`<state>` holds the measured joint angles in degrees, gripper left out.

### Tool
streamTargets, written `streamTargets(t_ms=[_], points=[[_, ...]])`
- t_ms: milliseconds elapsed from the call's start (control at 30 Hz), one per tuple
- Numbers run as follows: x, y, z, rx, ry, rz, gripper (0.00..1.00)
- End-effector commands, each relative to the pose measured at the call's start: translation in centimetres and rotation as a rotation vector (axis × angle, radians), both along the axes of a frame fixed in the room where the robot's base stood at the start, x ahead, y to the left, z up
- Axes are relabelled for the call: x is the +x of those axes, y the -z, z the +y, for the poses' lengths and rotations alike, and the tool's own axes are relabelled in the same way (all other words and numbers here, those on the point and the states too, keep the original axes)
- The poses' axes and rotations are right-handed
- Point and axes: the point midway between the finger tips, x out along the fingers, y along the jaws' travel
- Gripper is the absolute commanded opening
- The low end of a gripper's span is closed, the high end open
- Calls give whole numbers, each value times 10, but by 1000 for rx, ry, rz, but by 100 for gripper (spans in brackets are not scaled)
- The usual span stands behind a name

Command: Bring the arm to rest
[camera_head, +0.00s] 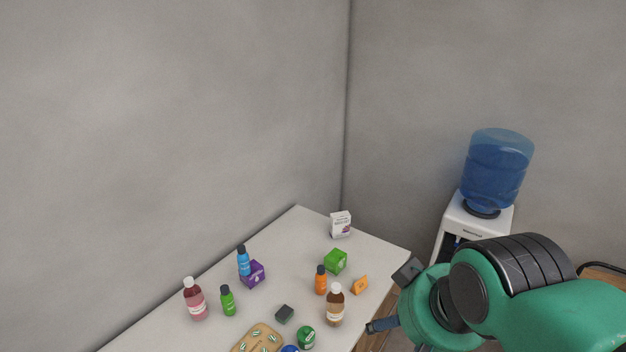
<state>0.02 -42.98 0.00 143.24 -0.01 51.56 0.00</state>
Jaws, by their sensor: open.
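My green and black arm reaches in from the lower right, and its bent wrist is beyond the right edge of the white counter (330,225). My gripper (384,325) points left toward the counter's right edge, near the brown bottle (335,306). It is open and I see nothing held in it.
On the counter stand a pink bottle (195,300), green bottle (228,301), blue bottle (244,262), purple box (254,275), orange bottle (321,281), green box (336,261) and white box (341,225). A water dispenser (468,220) stands behind my arm. Walls close off the left and back.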

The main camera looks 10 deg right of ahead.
Motion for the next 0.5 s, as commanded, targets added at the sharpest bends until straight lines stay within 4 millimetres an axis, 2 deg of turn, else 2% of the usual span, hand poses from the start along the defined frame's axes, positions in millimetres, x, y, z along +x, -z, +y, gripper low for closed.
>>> streamTargets(t_ms=[33,300,500], points=[[0,12,0,0,0,0,68],[0,54,0,0,0,1,68],[0,75,0,0,0,0,68]])
